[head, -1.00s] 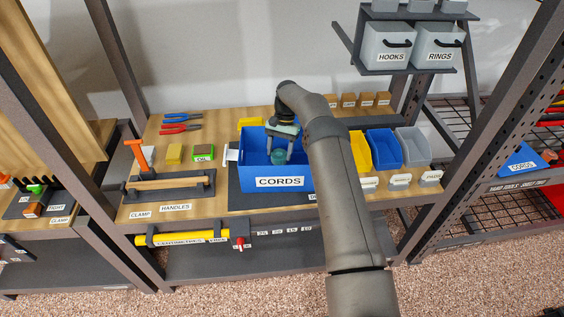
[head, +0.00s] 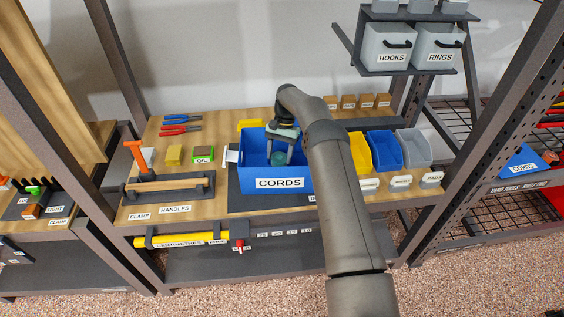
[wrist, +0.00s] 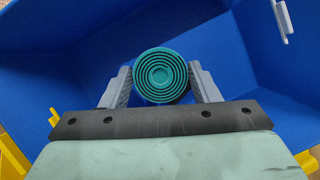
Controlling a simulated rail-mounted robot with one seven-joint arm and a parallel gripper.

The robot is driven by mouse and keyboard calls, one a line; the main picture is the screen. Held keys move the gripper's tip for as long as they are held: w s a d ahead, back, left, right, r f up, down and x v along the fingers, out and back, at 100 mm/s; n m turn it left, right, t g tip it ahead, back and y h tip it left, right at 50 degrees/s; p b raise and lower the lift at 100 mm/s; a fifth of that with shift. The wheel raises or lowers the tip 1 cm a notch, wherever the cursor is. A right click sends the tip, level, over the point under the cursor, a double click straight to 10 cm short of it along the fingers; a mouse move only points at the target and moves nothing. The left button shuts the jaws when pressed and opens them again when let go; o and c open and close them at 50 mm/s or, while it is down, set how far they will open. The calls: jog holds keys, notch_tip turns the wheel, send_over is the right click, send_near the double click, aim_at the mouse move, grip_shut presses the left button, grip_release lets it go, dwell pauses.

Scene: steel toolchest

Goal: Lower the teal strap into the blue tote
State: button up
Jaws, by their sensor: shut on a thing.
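The teal strap (wrist: 160,75) is a coiled roll, seen end-on in the wrist view. My gripper (wrist: 162,86) is shut on it, with one grey finger on each side. In the head view, my gripper (head: 279,152) points down inside the blue tote (head: 281,183), which carries a CORDS label. The strap (head: 278,158) shows small and teal between the tote's walls. In the wrist view, the blue tote (wrist: 55,75) surrounds the strap. I cannot tell whether the strap touches the tote's floor. My arm hides the tote's right side in the head view.
Yellow (head: 360,153), blue (head: 384,150) and grey (head: 413,147) bins stand right of my arm. A dark handle rack (head: 170,187) and an orange-handled tool (head: 138,155) are at left. HOOKS (head: 387,48) and RINGS (head: 437,48) bins hang above right.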

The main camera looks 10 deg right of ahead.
jog(key=shift+f+b, duration=1.7)
jog(key=shift+f, duration=0.5)
dwell(0.8)
jog(key=o, duration=1.1)
